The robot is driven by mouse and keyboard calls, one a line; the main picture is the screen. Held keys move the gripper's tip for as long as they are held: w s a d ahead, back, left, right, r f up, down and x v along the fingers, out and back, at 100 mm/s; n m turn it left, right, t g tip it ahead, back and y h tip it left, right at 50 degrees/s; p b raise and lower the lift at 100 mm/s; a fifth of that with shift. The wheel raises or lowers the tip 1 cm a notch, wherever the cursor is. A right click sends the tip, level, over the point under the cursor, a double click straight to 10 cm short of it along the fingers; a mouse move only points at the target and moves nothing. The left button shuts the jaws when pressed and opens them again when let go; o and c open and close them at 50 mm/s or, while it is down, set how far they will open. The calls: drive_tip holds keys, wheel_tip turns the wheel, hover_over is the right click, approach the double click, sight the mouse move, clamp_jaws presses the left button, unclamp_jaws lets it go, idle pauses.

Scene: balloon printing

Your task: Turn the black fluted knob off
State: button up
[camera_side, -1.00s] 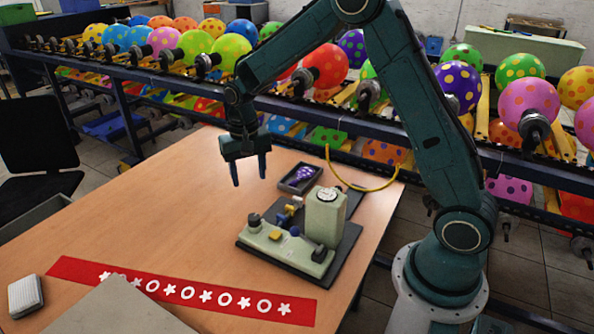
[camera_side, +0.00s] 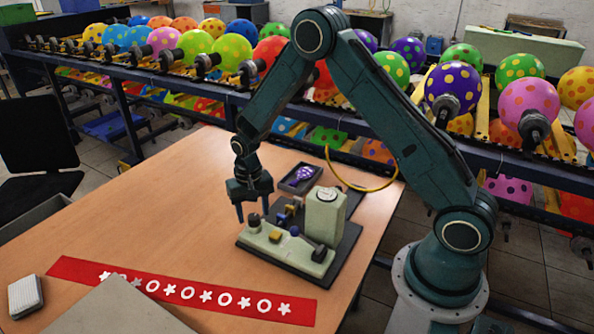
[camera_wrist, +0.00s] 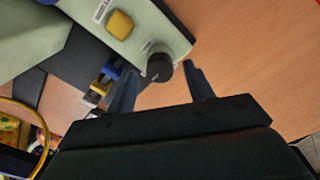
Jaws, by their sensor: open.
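The black fluted knob (camera_side: 254,220) stands on the left end of a pale green machine (camera_side: 282,252) on the table. In the wrist view the knob (camera_wrist: 159,68) sits at the edge of the green panel, beside a yellow square button (camera_wrist: 120,25). My gripper (camera_side: 253,213) points down over that end of the machine, its fingers open and empty. In the wrist view the open fingers (camera_wrist: 157,75) appear on either side of the knob. I cannot tell whether either finger touches it.
A dark tray (camera_side: 299,180) with a purple dotted balloon lies behind the machine. A red strip (camera_side: 180,292) with white shapes lies in front. A yellow hose (camera_side: 362,188) curves behind at the right.

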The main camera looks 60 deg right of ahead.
drive_tip(key=shift+f, duration=0.75)
drive_tip(key=c, duration=1)
